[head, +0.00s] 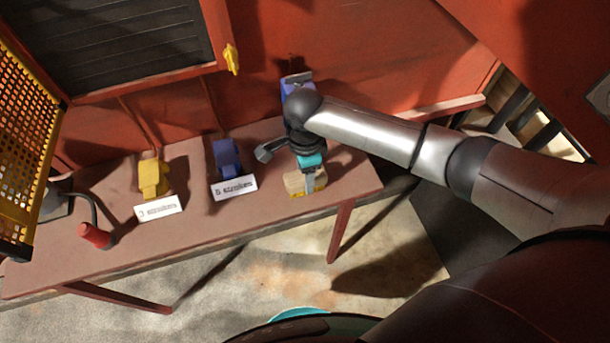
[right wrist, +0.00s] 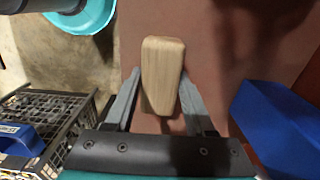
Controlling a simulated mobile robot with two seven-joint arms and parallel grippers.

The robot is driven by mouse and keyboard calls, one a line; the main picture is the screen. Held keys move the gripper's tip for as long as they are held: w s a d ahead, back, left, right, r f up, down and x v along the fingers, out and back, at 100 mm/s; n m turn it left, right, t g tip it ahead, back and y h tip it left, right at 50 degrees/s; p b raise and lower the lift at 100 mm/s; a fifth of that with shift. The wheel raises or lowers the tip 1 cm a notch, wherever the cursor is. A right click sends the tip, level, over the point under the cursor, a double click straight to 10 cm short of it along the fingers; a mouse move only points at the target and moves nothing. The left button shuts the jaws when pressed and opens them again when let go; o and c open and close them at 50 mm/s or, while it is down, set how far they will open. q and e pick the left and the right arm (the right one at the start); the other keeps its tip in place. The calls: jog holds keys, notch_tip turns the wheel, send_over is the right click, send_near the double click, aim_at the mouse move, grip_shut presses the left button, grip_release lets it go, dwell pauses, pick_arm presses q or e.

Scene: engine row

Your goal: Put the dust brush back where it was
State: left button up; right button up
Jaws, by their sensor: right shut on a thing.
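The dust brush shows as a pale wooden block (head: 294,184) near the front right part of the brown bench (head: 110,248). In the right wrist view the wooden block (right wrist: 162,70) lies between the two grey fingers. My right gripper (head: 308,186) points down over the bench and is shut on the brush. The brush's underside is hidden, and I cannot tell whether it touches the bench top. My left gripper is not in view.
A yellow block (head: 152,178) and a blue block (head: 226,158) stand left of the gripper behind white labels. A red-ended cable (head: 95,236) lies further left. A blue thing (head: 297,83) stands behind my wrist. The right wrist view shows a wire crate (right wrist: 62,103) beside the bench.

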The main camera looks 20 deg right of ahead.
jog(key=o, duration=1.2)
notch_tip(320, 180, up, 12)
jog(key=p, duration=0.3)
